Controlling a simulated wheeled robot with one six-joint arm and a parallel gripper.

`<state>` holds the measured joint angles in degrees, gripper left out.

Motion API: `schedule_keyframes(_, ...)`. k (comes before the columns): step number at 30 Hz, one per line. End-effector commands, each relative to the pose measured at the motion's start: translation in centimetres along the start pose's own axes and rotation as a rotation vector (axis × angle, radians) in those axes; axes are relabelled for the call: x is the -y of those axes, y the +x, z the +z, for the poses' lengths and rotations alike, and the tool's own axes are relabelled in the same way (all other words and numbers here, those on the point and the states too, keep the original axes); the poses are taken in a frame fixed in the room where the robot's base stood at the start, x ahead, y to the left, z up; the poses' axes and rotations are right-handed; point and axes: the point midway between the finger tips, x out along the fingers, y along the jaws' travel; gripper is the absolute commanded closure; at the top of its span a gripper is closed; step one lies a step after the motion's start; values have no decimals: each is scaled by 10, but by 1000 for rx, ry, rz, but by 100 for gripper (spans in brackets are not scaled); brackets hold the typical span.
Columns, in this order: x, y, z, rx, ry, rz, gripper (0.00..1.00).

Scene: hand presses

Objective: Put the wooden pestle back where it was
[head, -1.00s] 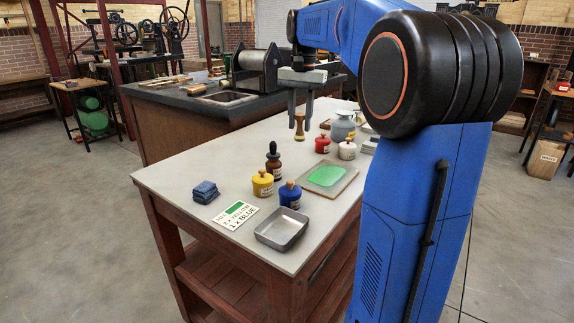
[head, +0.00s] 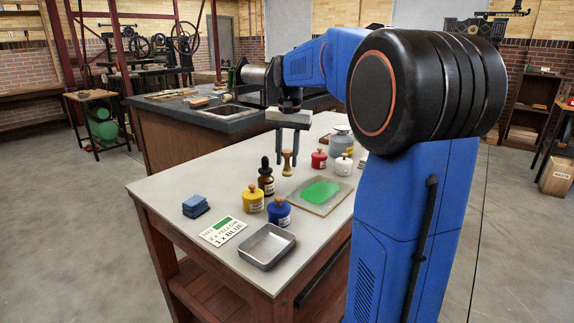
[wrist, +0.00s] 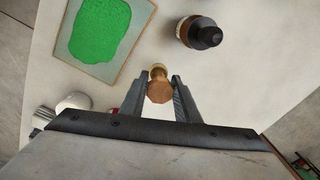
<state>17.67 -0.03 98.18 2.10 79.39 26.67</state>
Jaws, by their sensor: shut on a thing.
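The wooden pestle (head: 287,163) is upright between the fingers of my gripper (head: 288,157), over the white worktop between the dark dropper bottle (head: 266,176) and the red jar (head: 319,158). In the wrist view the pestle's brown faceted end (wrist: 159,91) sits between the two grey fingers of my gripper (wrist: 160,80). My gripper is shut on it. I cannot tell whether the pestle's lower end touches the worktop. The slab with green ink (head: 320,191) lies to the right and nearer, apart from the pestle. It also shows in the wrist view (wrist: 101,29).
Yellow (head: 252,200) and blue (head: 278,212) jars, a metal tray (head: 267,247), a card (head: 223,230) and folded blue cloths (head: 196,206) stand nearer. A white jar (head: 343,164) and a grey vessel (head: 341,140) stand right. The worktop's left part is clear.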

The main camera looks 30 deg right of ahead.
Motion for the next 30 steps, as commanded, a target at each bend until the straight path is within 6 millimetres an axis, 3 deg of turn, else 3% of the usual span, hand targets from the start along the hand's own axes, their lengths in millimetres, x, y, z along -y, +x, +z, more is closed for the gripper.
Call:
schedule_keyframes(6, -1, 25, 1, 1, 0, 0, 100)
schedule_keyframes(17, -2, 28, 1, 0, 0, 0, 100)
schedule_keyframes(18, -2, 28, 1, 0, 0, 0, 64)
schedule_keyframes(20, -2, 28, 1, 0, 0, 0, 52)
schedule_keyframes(30, -1, 26, 0, 0, 0, 0, 52)
